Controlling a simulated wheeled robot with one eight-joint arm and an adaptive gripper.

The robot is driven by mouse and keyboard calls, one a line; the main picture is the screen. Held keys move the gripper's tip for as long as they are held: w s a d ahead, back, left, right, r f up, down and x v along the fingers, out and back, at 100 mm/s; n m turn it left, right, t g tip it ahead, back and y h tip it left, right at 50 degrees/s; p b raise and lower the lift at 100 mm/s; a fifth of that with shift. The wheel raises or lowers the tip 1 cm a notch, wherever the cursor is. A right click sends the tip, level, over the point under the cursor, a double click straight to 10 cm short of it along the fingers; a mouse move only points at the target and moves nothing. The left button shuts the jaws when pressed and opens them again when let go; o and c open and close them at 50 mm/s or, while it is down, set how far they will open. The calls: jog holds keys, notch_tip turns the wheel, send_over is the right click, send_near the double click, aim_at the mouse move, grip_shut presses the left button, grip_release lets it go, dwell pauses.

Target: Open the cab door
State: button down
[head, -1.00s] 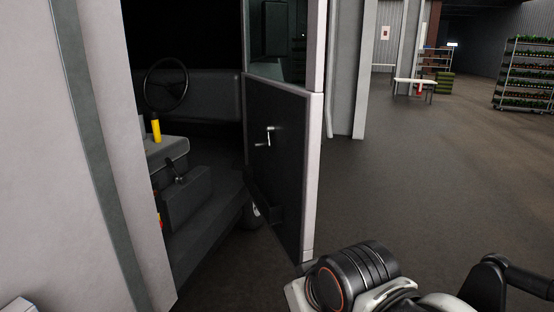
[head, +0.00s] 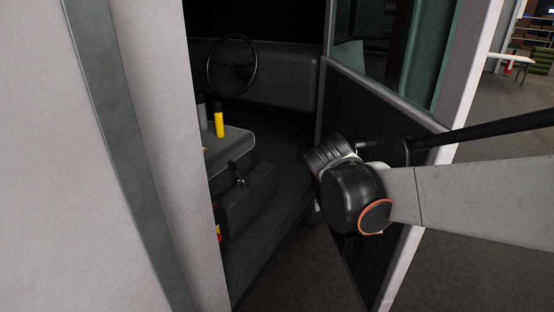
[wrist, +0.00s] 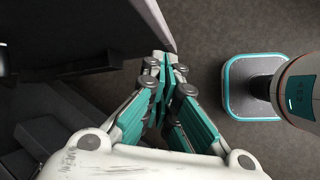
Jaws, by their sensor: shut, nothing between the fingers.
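The cab door (head: 345,102) stands swung outward from the cab in the head view, its dark inner face and window toward me. Its pale outer edge (head: 465,85) is at the right. My arm crosses in front of the inner face and hides the door's handle area. My gripper (wrist: 166,58) is shut and empty in the wrist view, its fingertips close to a dark panel with a pale edge (wrist: 153,18), which looks like the door. I cannot tell whether they touch. The gripper cannot be made out in the head view.
The cab opening shows a steering wheel (head: 232,65), a yellow bottle (head: 219,124) and a grey seat box (head: 226,147). The pale cab wall (head: 80,190) fills the left. A white table (head: 512,58) stands far behind, with open floor around it.

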jog(key=w+r+n+g+h+p, duration=0.1)
jog(key=w+r+n+h+p, duration=0.1)
jog(key=w+n+h+p, duration=0.15)
jog(key=w+d+f+n+b, duration=0.1)
jog(key=d+f+b, duration=0.3)
jog(key=d+f, duration=0.3)
jog(key=shift+w+d+y, duration=0.25)
jog(key=shift+d+y, duration=0.1)
jog(key=shift+d, duration=1.7)
jog(key=w+d+n, duration=0.1)
jog(key=w+d, duration=0.2)
jog(key=d, duration=1.2)
jog(key=w+d+n+t, duration=0.1)
jog(key=w+d, duration=0.3)
jog(key=d, duration=1.2)
jog(key=w+d+n+t, duration=0.1)
jog(key=w+d, duration=0.3)
jog(key=d, duration=1.2)
jog(key=shift+w, duration=0.25)
